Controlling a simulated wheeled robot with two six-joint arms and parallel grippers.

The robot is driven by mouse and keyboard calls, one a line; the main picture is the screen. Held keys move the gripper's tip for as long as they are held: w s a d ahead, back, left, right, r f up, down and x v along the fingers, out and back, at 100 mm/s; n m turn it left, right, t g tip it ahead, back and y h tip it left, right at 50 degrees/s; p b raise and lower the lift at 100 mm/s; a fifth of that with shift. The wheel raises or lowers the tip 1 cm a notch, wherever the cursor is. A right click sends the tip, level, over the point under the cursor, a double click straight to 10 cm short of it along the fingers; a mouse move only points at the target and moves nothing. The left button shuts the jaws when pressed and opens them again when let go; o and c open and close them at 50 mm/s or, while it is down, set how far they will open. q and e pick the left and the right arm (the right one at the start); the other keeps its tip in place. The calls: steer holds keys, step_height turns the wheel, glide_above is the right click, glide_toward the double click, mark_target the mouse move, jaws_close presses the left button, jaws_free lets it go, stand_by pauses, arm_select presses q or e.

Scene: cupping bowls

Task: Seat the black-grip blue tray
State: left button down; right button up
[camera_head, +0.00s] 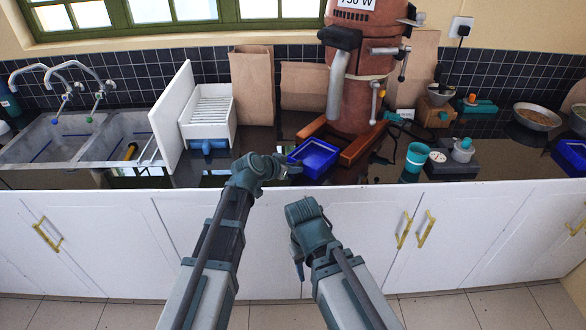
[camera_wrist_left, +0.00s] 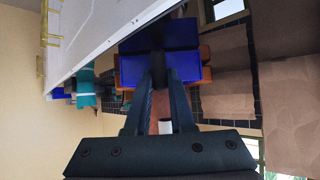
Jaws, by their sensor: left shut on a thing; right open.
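The blue tray (camera_head: 314,157) is at the front left of the red machine's wooden base (camera_head: 366,146), partly overlapping it in the head view. I cannot tell whether it rests on anything. My left gripper (camera_head: 290,166) is shut on the tray's black grip, on its near left side. In the left wrist view the blue tray (camera_wrist_left: 133,70) spreads to both sides of the fingers (camera_wrist_left: 160,75), with orange-brown wood behind it.
The red machine (camera_head: 361,75) stands behind the tray. A white slatted box (camera_head: 208,112) and a paper bag (camera_head: 253,85) are to the left. A teal cup (camera_head: 416,158) stands right. Another blue tray (camera_head: 571,157) is at the far right. The dark counter's front edge is close.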

mark_target(310, 164)
arm_select(q)
steer(key=shift+w+d, duration=1.45)
steer(key=shift+w, duration=0.3)
steer(key=shift+w+d, duration=1.45)
steer(key=shift+w, duration=0.3)
steer(key=c, duration=0.7)
jaws_free()
steer(key=p+v, duration=0.7)
steer(key=v, duration=0.7)
steer(key=shift+p, duration=0.35)
